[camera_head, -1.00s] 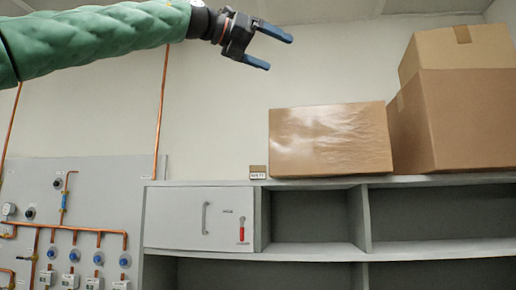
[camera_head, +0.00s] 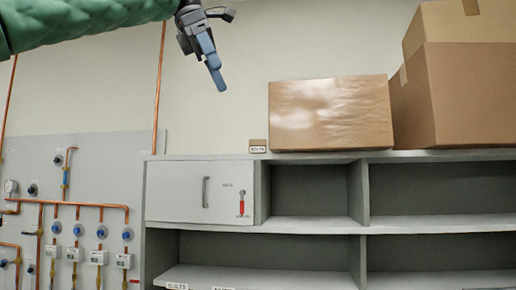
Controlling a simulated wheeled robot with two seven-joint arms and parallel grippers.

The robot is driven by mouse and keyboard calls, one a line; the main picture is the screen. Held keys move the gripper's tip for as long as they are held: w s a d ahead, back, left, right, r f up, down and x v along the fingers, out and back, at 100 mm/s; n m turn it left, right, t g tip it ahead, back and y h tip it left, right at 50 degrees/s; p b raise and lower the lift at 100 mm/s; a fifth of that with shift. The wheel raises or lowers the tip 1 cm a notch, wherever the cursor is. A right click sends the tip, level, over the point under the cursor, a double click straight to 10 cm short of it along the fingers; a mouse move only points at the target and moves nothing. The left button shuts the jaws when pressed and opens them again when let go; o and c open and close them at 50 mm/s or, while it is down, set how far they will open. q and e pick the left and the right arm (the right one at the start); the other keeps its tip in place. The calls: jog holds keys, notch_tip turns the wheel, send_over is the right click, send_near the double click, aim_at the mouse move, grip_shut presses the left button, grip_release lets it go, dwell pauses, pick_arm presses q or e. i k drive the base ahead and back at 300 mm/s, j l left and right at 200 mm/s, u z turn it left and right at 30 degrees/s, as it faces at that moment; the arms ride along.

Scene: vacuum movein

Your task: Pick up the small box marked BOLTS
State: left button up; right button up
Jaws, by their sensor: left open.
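The small box marked BOLTS (camera_head: 258,146) is brown with a white label on its front. It sits on top of the grey shelf unit (camera_head: 210,157), just left of a large carton. My left gripper (camera_head: 216,76) is above and to the left of the small box, apart from it. Its blue fingers point down and overlap in this view; it is open, with nothing seen between the fingers. My right gripper is out of view.
A large shiny carton (camera_head: 331,115) stands right beside the small box, with stacked cartons (camera_head: 466,95) farther right. A grey cabinet door (camera_head: 200,192) is below. Copper pipes and valves (camera_head: 75,230) fill the left wall. The shelf top left of the small box is clear.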

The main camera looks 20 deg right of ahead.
aim_at(256, 146)
jog(key=i+l, duration=1.2)
